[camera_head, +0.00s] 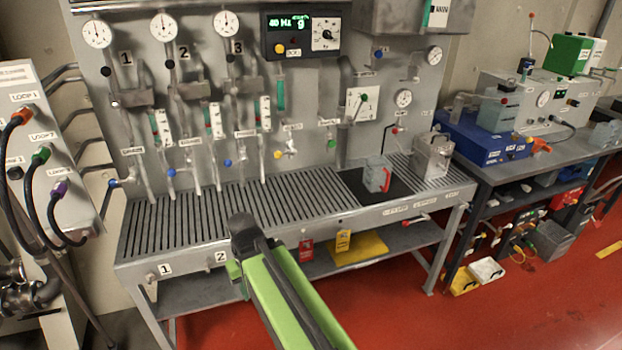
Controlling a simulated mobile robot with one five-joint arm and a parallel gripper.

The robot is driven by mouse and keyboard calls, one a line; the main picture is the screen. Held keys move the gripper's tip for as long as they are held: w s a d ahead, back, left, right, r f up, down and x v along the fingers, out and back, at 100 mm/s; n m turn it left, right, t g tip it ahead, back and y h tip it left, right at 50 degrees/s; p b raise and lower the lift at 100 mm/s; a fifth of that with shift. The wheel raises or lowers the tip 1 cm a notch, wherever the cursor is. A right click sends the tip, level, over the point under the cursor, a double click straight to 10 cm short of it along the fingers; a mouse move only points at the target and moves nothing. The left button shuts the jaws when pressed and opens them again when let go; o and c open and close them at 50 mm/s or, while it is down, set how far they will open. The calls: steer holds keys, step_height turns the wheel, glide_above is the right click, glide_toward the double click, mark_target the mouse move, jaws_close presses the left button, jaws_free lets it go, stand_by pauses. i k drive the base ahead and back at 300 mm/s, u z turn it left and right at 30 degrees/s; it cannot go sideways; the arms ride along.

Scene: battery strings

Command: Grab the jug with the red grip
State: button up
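The jug with the red grip (375,173) is a small grey, clear-looking vessel. It stands upright on a dark mat (352,184) toward the right part of the slatted metal bench. Its red grip (387,180) is on its right side, facing partly toward me. My green arm rises from the bottom of the view, and its dark end with my gripper (243,227) is over the bench's front edge, left of the jug and well apart from it. The fingers cannot be made out, so I cannot tell whether they are open or shut.
The slatted bench top (215,215) is mostly clear left of the jug. A metal box-like container (433,157) stands to its right. Behind are a panel with gauges, pipes and valves. A lower shelf (205,291) holds a yellow tray (362,250). A second bench with equipment stands at right.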

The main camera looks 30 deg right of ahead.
mark_target(377, 172)
steer(key=u, duration=0.8)
steer(key=k, duration=0.15)
steer(key=u, duration=2.15)
steer(key=k, duration=2.1)
steer(key=z, duration=1.65)
steer(key=i, duration=0.85)
steer(key=u, duration=0.1)
